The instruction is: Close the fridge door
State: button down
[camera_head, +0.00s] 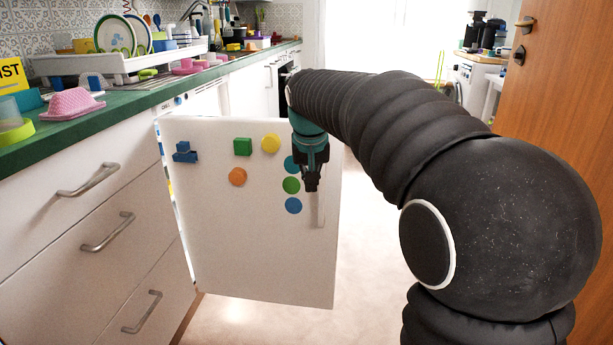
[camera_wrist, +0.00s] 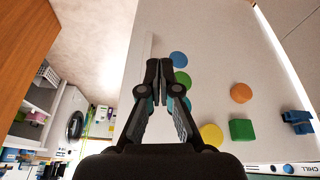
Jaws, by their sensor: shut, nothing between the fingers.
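The white fridge door (camera_head: 240,270) stands wide open, swung out from under the counter on the left, its outer face towards the camera. Several colored magnets are on it, including a green square (camera_head: 243,147) and an orange disc (camera_head: 237,176). A pale upright strip, perhaps the handle (camera_head: 321,210), is near its free right edge. My gripper (camera_head: 311,184) points down in front of the door's upper right part, by the blue and green discs. In the wrist view its fingers (camera_wrist: 158,68) are shut and empty over the door face. Whether they touch the door is unclear.
White drawers with metal handles (camera_head: 108,231) line the left, under a green counter (camera_head: 122,103) with a dish rack (camera_head: 130,64) and toys. A brown door (camera_head: 560,80) stands at the right. A washing machine (camera_head: 473,88) is at the back. The pale floor (camera_head: 370,270) is clear.

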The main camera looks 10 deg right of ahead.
notch_tip(320, 180, up, 6)
jog(key=w+m, duration=0.2)
jog(key=w+d+f+b, duration=0.1)
jog(key=w+d+f, duration=0.2)
jog(key=w+f, duration=0.3)
jog(key=shift+w+d+f+t, duration=0.2)
jog(key=shift+w+f+t, duration=0.15)
jog(key=shift+f, duration=1.4)
jog(key=shift+w, duration=0.15)
